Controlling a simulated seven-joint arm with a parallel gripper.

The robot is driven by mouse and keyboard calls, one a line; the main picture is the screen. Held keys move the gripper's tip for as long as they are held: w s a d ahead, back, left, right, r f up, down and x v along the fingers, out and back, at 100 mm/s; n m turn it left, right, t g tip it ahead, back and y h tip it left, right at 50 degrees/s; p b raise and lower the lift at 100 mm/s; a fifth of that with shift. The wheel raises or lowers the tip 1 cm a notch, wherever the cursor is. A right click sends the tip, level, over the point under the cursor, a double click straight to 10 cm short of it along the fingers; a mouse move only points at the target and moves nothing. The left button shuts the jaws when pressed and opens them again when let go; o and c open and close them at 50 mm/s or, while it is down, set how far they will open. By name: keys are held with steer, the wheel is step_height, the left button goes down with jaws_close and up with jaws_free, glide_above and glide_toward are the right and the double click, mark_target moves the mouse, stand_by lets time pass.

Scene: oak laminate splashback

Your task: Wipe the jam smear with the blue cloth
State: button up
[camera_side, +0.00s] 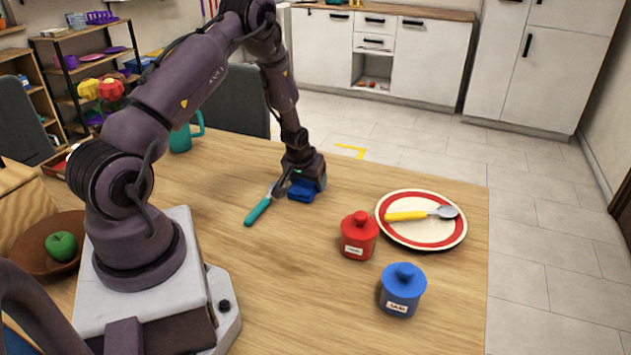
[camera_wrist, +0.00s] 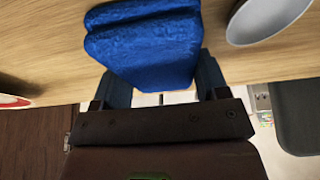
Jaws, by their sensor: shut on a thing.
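The blue cloth (camera_side: 301,191) is a folded pad under my gripper (camera_side: 305,182) at the far part of the wooden table. In the wrist view the cloth (camera_wrist: 147,45) fills the space between the two fingers of my gripper (camera_wrist: 160,85), which is shut on it. The cloth is at or just above the tabletop; I cannot tell whether it touches. No jam smear is visible in either view; it may be hidden by the cloth or the arm.
A teal-handled utensil (camera_side: 258,210) lies just left of the cloth. A red jar (camera_side: 359,236), a blue jar (camera_side: 402,291) and a red-rimmed plate (camera_side: 455,237) with a yellow-handled spoon (camera_side: 405,216) stand right. A teal mug (camera_side: 180,141) and a bowl (camera_side: 32,262) with a green apple (camera_side: 61,246) are left.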

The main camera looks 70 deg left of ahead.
mark_target(334, 192)
steer(key=shift+s+a, duration=1.45)
steer(key=shift+s, duration=0.1)
steer(key=shift+f, duration=0.15)
steer(key=shift+w+d, duration=0.8)
steer(key=shift+w, duration=0.05)
steer(key=shift+w+d+r, duration=0.2)
steer(key=shift+w+d, duration=1.6)
steer(key=shift+w+d+f, duration=0.15)
steer(key=shift+w+d, duration=1.1)
steer(key=shift+d, duration=0.05)
steer(key=shift+a+r, duration=0.1)
steer(key=shift+r, duration=2.95)
steer(key=shift+r, duration=0.1)
